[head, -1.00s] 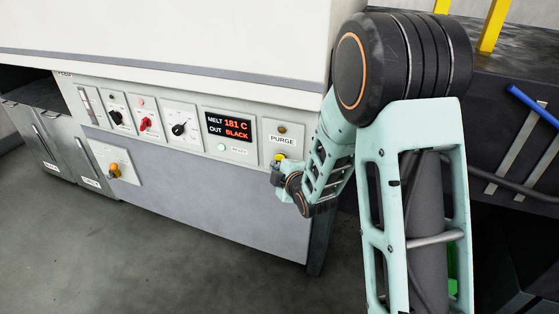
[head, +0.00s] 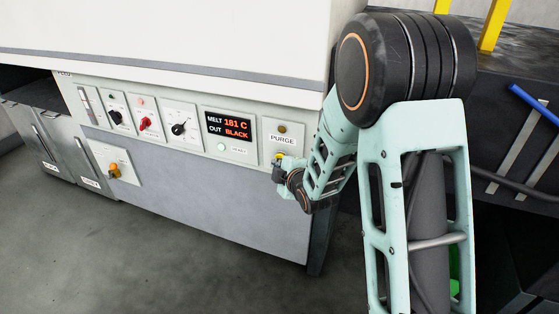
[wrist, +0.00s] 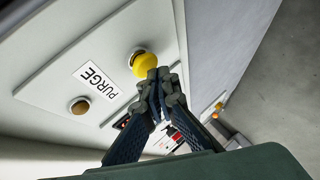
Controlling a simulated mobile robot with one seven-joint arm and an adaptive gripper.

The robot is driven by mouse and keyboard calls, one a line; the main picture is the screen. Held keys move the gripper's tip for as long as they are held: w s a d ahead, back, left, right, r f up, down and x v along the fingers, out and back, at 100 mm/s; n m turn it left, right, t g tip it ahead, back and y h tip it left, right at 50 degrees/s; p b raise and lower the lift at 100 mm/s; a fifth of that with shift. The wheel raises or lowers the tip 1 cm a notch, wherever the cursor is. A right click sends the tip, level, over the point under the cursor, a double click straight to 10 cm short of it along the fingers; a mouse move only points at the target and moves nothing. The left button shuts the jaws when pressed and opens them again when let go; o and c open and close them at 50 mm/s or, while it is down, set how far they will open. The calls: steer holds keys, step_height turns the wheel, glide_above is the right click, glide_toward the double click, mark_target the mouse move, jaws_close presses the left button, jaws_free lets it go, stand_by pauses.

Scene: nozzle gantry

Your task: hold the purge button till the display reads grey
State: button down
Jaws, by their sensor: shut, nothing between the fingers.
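The yellow purge button (wrist: 144,62) sits on a panel beside the PURGE label (wrist: 96,80) in the wrist view. In the head view the button (head: 279,155) is partly hidden by my gripper (head: 280,173). In the wrist view my gripper (wrist: 158,82) is shut and empty, with its fingertips right at the button's edge; I cannot tell whether they touch or press it. The display (head: 229,126) reads MELT 181 C and OUT BLACK.
An unlit brownish lamp (head: 282,129) is above the PURGE label. Several knobs, including a red one (head: 146,124), are to the left. An orange knob (head: 114,170) sits on a lower plate. The floor in front is clear.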

steer(key=shift+w+d, duration=0.25)
steer(key=shift+w, duration=0.35)
stand_by(2.5)
steer(key=shift+s+a+b, duration=0.1)
steer(key=shift+s+b, duration=0.05)
steer(key=shift+b, duration=0.15)
stand_by(2.1)
steer(key=shift+s+a+b, duration=0.3)
steer(key=shift+s+b, duration=0.1)
steer(key=shift+s, duration=0.4)
steer(key=shift+s, duration=0.1)
steer(key=shift+s+a+b, duration=0.3)
steer(key=shift+s, duration=0.45)
steer(key=shift+s+a+b, duration=0.25)
steer(key=shift+s, duration=0.55)
steer(key=shift+s+a+b, duration=0.3)
steer(key=shift+s, duration=0.45)
